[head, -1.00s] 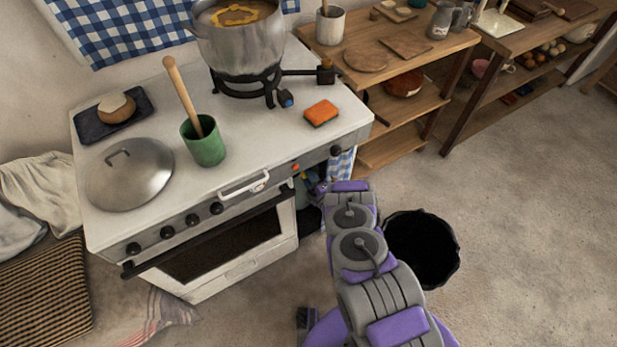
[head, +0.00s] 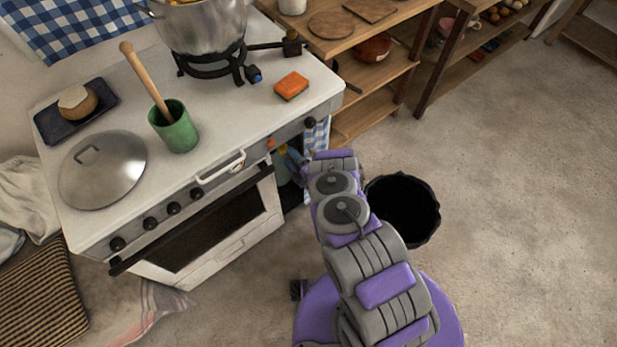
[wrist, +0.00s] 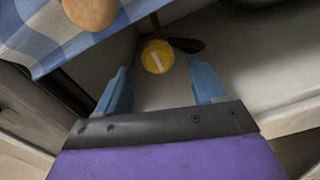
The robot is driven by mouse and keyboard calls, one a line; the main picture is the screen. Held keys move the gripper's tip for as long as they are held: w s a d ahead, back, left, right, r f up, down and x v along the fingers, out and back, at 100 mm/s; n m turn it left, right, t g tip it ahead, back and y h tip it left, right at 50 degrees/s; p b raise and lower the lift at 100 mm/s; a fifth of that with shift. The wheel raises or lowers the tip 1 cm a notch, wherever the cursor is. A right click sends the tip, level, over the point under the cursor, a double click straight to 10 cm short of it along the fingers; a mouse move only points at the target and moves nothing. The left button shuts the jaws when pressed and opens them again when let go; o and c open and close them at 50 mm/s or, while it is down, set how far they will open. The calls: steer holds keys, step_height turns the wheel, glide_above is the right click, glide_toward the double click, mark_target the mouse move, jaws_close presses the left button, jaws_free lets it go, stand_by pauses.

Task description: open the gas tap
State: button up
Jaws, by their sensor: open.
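In the wrist view a round yellow knob (wrist: 157,56) with a white line across its face sits just beyond my fingertips, roughly midway between them. A dark lever-like piece (wrist: 187,45) shows beside it; I take these for the gas tap. My gripper (wrist: 160,78) is open, with its two blue fingers apart and nothing between them that I can see touching. In the head view my gripper (head: 294,163) is partly hidden at the recess at the stove's right end, and the tap is hidden there.
The white stove (head: 95,215) carries a pot (head: 205,28), a green cup (head: 174,130), a lid (head: 102,170) and an orange sponge (head: 291,86). A blue checked cloth (wrist: 35,35) hangs close to my left finger. A black bin (head: 403,210) stands right of my arm. Floor at right is clear.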

steer(key=v, duration=1.3)
steer(key=shift+s+d, duration=0.2)
steer(key=shift+s+f, duration=0.1)
steer(key=shift+s, duration=0.05)
stand_by(0.4)
